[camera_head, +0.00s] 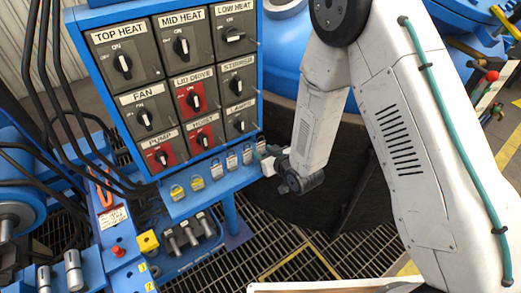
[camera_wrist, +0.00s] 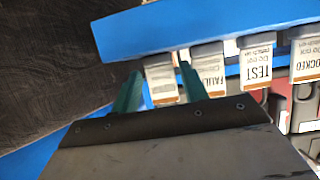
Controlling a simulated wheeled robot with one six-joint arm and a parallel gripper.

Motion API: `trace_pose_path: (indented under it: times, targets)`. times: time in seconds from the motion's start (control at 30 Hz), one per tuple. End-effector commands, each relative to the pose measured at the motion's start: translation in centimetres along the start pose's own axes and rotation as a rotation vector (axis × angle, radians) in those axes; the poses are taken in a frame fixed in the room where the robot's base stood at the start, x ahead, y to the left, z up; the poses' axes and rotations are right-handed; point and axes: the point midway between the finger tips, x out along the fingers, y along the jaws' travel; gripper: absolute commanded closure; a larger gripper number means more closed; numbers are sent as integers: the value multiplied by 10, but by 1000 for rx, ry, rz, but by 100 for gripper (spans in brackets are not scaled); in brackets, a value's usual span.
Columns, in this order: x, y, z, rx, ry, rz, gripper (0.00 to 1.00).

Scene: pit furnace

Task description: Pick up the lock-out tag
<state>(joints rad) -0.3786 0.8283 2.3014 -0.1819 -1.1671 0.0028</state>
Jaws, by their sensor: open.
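A row of white tags hangs along the edge of a blue shelf (camera_head: 200,204). In the wrist view, the rightmost tag (camera_wrist: 305,66) reads "OCKED", cut off by the frame edge. It appears to be the leftmost tag (camera_head: 217,169) in the head view. Beside it hang a TEST tag (camera_wrist: 257,70) and a tag starting "FAUL" (camera_wrist: 208,65). My gripper (camera_wrist: 161,72) is open. Its green fingers stand either side of the end tag (camera_wrist: 160,85), whose wording I cannot read. Contact is unclear. In the head view, my gripper (camera_head: 267,161) is at the shelf's right end.
A switch panel (camera_head: 178,85) stands above the shelf. Two yellow padlocks (camera_head: 197,183) sit left of the tags. Grey cylindrical parts (camera_head: 188,234) are below. A dark round pit wall (camera_head: 350,190) is right of the shelf, above floor grating (camera_head: 290,245).

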Motion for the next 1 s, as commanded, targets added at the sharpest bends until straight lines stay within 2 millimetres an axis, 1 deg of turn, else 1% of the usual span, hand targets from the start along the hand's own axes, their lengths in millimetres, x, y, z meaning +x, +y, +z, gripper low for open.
trace_pose_path:
  times: [0.03, 0.1, 0.33, 0.43, 0.47, 0.77, 1.0]
  targets:
    - [5, 0, 0, 0, 1, 0, 56]
    - [9, 0, 0, 0, -1, 0, 56]
    - [10, 0, 0, 0, -1, 0, 56]
    - [10, 0, 0, 0, -1, 0, 84]
    - [10, 0, 0, 0, -1, 0, 90]
    - [9, 0, -1, 0, 0, 0, 90]
    - [6, 0, -10, -1, 1, 0, 90]
